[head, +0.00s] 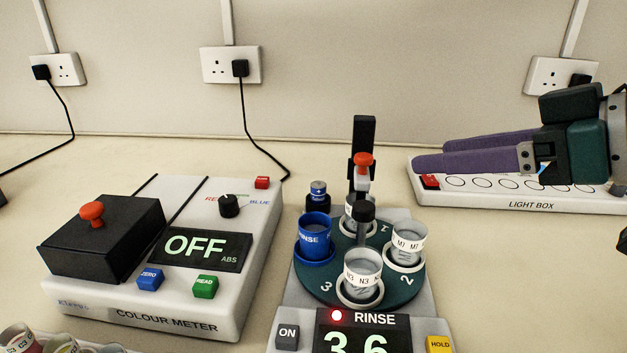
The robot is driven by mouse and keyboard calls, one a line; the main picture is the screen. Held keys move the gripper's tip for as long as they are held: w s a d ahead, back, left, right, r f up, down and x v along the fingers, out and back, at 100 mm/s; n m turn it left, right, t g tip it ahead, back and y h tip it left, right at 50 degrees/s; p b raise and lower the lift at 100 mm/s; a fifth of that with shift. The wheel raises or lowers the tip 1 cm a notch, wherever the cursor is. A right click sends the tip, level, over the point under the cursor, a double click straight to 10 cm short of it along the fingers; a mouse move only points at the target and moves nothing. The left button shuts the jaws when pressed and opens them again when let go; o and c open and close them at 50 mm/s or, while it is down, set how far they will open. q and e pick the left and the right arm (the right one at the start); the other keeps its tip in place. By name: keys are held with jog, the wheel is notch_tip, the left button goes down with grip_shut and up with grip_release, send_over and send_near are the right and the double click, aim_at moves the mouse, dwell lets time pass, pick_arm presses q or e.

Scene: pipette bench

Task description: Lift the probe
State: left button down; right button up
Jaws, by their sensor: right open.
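The probe (363,178) has a red knob on top and a pale body, and stands upright in front of a black post (364,132) at the back of the rinse carousel (320,283). Its lower end comes down at the rear cup (349,211); the black centre knob (365,212) partly hides that cup, so I cannot tell how deep it sits. My right gripper (430,153) has purple fingers pointing left, open and empty, right of the probe and apart from it. My left gripper is not in view.
Labelled cups (408,244) and a blue rinse cup (314,235) stand on the carousel. A small dark bottle (318,196) stands behind it. The colour meter (185,320), reading OFF, is at left. The light box (590,203) lies under my right gripper. Bench right of the carousel is clear.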

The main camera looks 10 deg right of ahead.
aim_at(368, 157)
jog(key=shift+t, duration=0.3)
jog(key=x, duration=0.4)
jog(key=d+b+x, duration=0.1)
jog(key=x, duration=0.3)
jog(key=b+x, duration=0.1)
jog(key=x, duration=0.3)
jog(key=shift+w+d+f, duration=0.15)
jog(key=shift+w+d, duration=0.1)
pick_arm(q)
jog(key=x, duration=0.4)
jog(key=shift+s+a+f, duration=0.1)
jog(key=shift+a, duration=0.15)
pick_arm(e)
jog(key=c, duration=0.9)
grip_shut()
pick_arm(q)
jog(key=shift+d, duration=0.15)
